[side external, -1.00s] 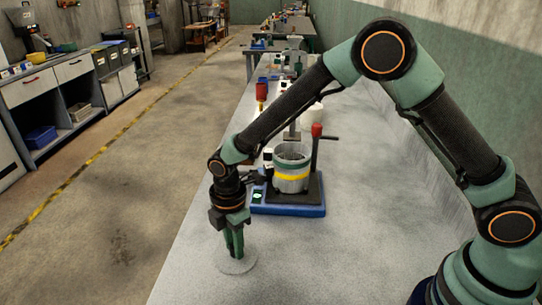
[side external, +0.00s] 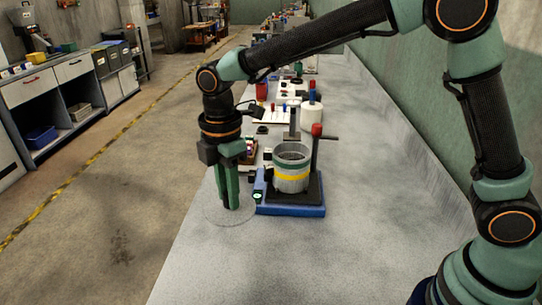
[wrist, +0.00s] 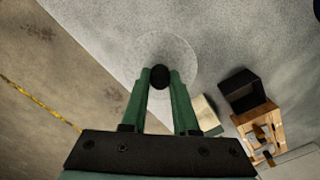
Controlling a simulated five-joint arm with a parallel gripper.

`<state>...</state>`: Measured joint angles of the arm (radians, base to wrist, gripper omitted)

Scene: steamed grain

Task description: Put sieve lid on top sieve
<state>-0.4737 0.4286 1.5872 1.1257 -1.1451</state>
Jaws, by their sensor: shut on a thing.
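The sieve lid (side external: 216,215) is a clear, thin round disc, faint against the grey bench. In the wrist view the lid (wrist: 165,48) shows its black knob (wrist: 159,76) between my green fingertips. My gripper (side external: 233,207) points down and is shut on that knob; it shows in the wrist view too (wrist: 160,80). The lid looks raised above the bench. The sieve stack (side external: 291,182), a grey cylinder with a yellow band and an open top, stands upright to the right of my gripper in the side view. The lid is apart from it.
The stack stands on a blue base (side external: 290,210) with a red-knobbed post (side external: 316,150) at its right. A wooden box (wrist: 262,128) and a black box (wrist: 243,90) show in the wrist view. The near bench (side external: 300,262) is clear; its edge is left.

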